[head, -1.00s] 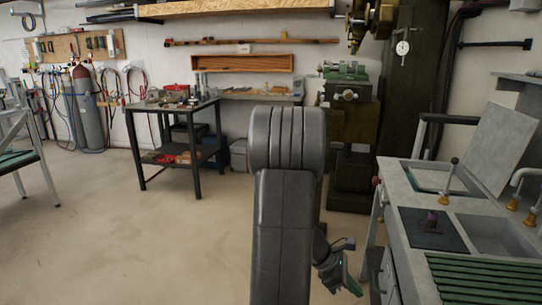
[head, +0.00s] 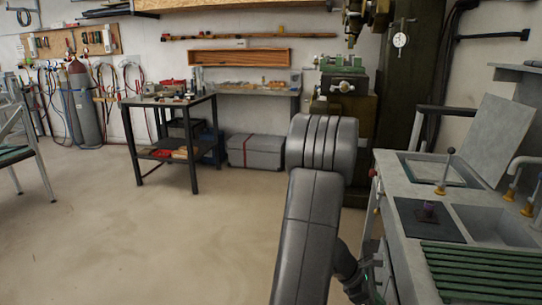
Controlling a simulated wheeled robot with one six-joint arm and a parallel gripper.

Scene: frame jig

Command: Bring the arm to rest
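My arm rises from the bottom of the head view, its thick grey links bent at a rounded elbow in front of the workshop. My gripper (head: 366,288) hangs low behind the forearm, beside the left side of the grey bench. It is dark and partly hidden by the arm and cut by the bottom edge. Its fingers are too small and covered to tell open from shut, and nothing is seen held in it.
The grey bench (head: 393,190) on the right has a recessed basin, a dark square plate (head: 428,219) and a green slatted rack (head: 480,272). A black table (head: 193,150), a grey chest (head: 257,151) and a green machine (head: 342,85) stand behind.

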